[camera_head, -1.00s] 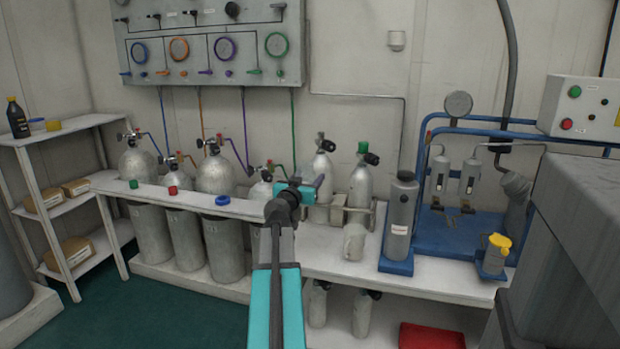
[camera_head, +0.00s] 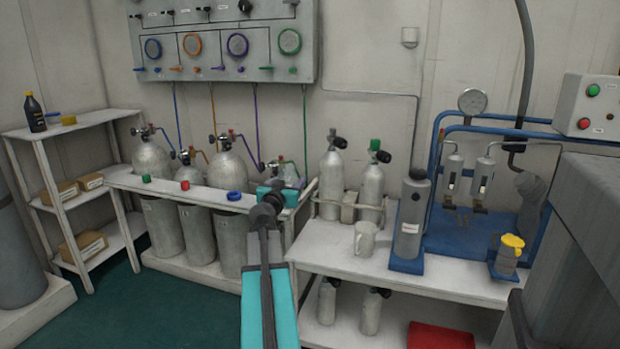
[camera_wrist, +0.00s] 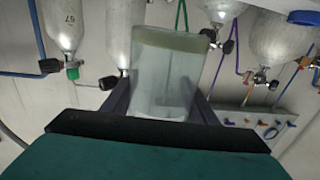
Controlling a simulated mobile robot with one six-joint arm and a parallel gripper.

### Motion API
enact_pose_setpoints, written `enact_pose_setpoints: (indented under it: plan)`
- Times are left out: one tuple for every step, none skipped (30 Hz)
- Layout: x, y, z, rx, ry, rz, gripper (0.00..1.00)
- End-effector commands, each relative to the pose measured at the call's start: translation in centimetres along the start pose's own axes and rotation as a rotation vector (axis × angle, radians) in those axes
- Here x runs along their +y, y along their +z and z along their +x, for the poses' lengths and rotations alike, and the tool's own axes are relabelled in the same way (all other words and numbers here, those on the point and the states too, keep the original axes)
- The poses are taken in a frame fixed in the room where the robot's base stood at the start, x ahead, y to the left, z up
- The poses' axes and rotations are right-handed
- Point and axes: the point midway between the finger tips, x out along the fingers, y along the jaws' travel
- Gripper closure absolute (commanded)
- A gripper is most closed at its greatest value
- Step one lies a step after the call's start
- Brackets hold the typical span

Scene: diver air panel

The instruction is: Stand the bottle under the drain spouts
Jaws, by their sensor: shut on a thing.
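My gripper (camera_head: 272,193) is in front of the low tank rack in the head view, with my arm behind it. The wrist view looks out upside down. There the two dark fingers (camera_wrist: 160,100) are shut on a pale, translucent bottle (camera_wrist: 166,72) with a brownish band at one end. In the head view my gripper hides it. The drain spouts seem to be under two small filter housings (camera_head: 452,178) (camera_head: 482,178) on the blue stand (camera_head: 465,235), at the right of the bench. My gripper is well to the left of them.
A white jug (camera_head: 365,241) and a grey cylinder (camera_head: 411,220) stand on the bench (camera_head: 340,262), left of the blue stand. A yellow-topped container (camera_head: 508,255) stands at its front right. Two tanks (camera_head: 331,180) stand behind. A grey block (camera_head: 590,215) crowds the right.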

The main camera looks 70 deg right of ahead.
Motion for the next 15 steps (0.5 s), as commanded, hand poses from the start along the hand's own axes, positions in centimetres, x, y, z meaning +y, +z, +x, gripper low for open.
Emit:
enact_pose_setpoints:
  plan:
    - [-1.9,0.4,-0.7,0.0,-0.028,-0.001,0.7]
    - [-2.8,0.6,-1.0,0.0,-0.043,-0.001,0.7]
    - [-4.0,0.9,-1.5,0.001,-0.063,-0.001,0.7]
    - [-5.0,1.1,-1.8,0.002,-0.079,-0.001,0.7]
    - [-5.9,1.3,-2.2,0.002,-0.096,-0.001,0.7]
    - [-7.2,1.5,-2.7,0.003,-0.117,-0.001,0.7]
    - [-8.1,1.7,-3.1,0.003,-0.133,-0.001,0.7]
    - [-9.0,1.8,-3.5,0.004,-0.15,-0.001,0.7]
    - [-10.2,2.1,-4.1,0.005,-0.173,-0.001,0.7]
    - [-11.1,2.2,-4.5,0.006,-0.191,-0.001,0.7]
    - [-12.0,2.4,-5.0,0.006,-0.208,-0.002,0.7]
    - [-13.2,2.7,-5.6,0.006,-0.231,-0.002,0.7]
    - [-14.1,2.9,-6.0,0.007,-0.25,-0.002,0.7]
    - [-15.0,3.0,-6.5,0.007,-0.268,-0.001,0.7]
    - [-16.1,3.3,-7.2,0.007,-0.292,-0.001,0.7]
